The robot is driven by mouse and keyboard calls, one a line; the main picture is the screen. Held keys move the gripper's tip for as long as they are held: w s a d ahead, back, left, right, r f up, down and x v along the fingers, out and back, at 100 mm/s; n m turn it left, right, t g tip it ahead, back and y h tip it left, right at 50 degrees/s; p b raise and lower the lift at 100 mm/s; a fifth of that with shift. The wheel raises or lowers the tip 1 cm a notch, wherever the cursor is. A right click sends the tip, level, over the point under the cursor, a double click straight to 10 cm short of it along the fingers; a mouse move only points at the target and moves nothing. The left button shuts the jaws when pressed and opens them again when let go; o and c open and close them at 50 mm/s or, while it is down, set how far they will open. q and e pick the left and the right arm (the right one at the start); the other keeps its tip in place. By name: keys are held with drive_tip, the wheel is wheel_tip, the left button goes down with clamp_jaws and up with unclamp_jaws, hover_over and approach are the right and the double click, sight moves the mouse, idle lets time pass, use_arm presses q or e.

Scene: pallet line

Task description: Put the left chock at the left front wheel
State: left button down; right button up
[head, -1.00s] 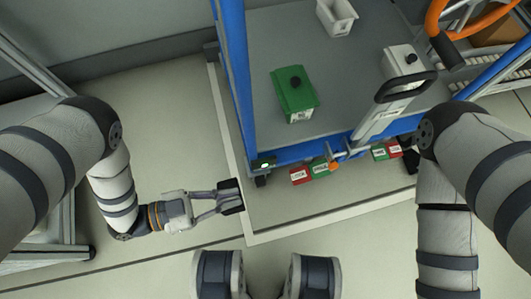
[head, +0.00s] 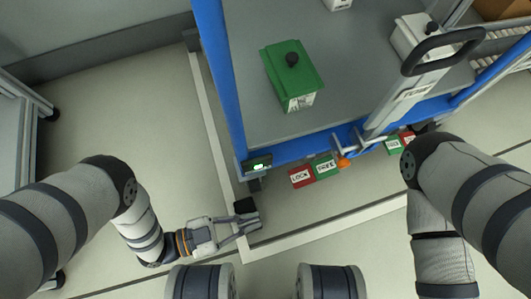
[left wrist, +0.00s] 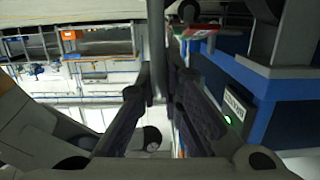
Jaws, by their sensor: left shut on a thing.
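My left gripper (head: 250,221) is shut on a small black chock (head: 244,205), low over the floor by the white floor strip. The left front wheel (head: 254,184) shows as a dark shape under the left front corner of the blue cart (head: 300,152). The chock is just in front of this wheel; a small gap seems to show, but I cannot tell their exact spacing or heights. In the left wrist view the two fingers (left wrist: 158,95) show, but the chock is not clear there. My right gripper is out of view; only its arm shows at the right.
A green box (head: 290,75) with a black knob stands on the cart's grey deck. Red and green labels, LOCK (head: 301,178) and FREE (head: 326,167), sit at the cart's front edge near an orange-tipped part (head: 343,162). The floor left of the strip is clear.

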use_arm(q)
drive_tip(key=shift+w+d, duration=0.15)
drive_tip(key=shift+d, duration=0.3)
drive_tip(key=x, duration=0.3)
drive_tip(key=shift+w+d+r+b, duration=0.1)
drive_tip(key=shift+d+r+b, duration=0.15)
drive_tip(key=shift+b, duration=0.1)
drive_tip(key=shift+f+b, duration=0.65)
drive_tip(key=shift+f, duration=0.05)
drive_tip(key=shift+a+r, duration=0.1)
drive_tip(key=shift+r, duration=0.05)
drive_tip(key=c, duration=2.1)
unclamp_jaws()
drive_tip(key=shift+f, duration=0.2)
drive_tip(key=o, duration=0.4)
